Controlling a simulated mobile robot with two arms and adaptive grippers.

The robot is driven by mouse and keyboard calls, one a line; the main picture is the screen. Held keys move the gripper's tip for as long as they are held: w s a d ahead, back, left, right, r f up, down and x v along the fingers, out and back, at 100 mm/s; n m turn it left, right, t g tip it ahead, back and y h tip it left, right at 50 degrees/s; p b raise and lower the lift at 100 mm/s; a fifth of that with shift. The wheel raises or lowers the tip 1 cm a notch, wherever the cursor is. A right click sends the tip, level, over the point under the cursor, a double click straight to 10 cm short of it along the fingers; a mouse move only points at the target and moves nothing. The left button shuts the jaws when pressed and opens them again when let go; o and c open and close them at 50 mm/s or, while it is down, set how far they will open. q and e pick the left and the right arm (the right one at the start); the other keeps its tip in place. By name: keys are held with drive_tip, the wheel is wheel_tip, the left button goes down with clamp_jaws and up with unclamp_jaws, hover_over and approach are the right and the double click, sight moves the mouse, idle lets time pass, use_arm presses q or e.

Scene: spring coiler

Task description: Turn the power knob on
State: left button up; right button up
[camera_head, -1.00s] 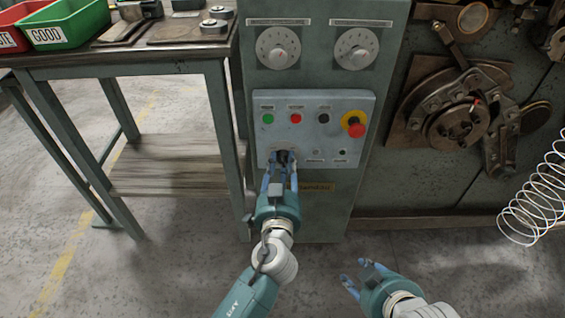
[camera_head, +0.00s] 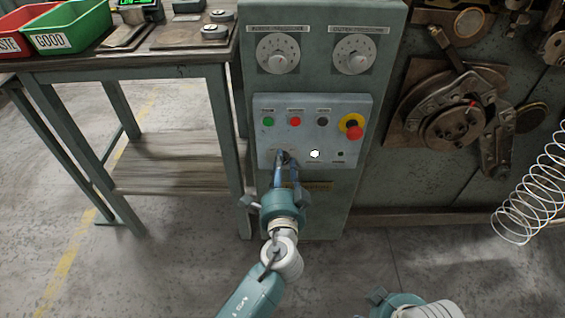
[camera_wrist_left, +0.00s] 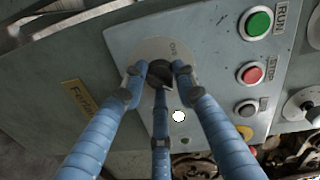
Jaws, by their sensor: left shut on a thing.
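The power knob (camera_wrist_left: 160,73) is a small black knob on a pale round plate marked OFF, low on the grey control panel (camera_head: 312,108). My left gripper (camera_head: 285,155) is shut on it. In the wrist view, the left gripper's blue fingers (camera_wrist_left: 158,80) close around the knob from both sides and below. The fingers hide part of the knob, so its pointing direction is not clear. A white lamp (camera_head: 315,153) right of the knob is lit; it also glows in the wrist view (camera_wrist_left: 178,116). My right gripper (camera_head: 380,296) is at the bottom edge, its fingers not visible.
The panel has a green button (camera_head: 268,121), a red button (camera_head: 295,121), a black button (camera_head: 322,121) and a red emergency stop (camera_head: 354,132). Two dials sit above. A bench (camera_head: 140,70) with bins stands left; a wire spring (camera_head: 530,190) hangs right.

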use_arm(q)
drive_tip(key=shift+m, duration=0.6)
drive_tip(key=shift+d, duration=0.1)
drive_tip(key=o, duration=1.1)
drive_tip(key=shift+o, duration=0.2)
drive_tip(key=s, duration=1.2)
drive_tip(key=shift+r, duration=0.4)
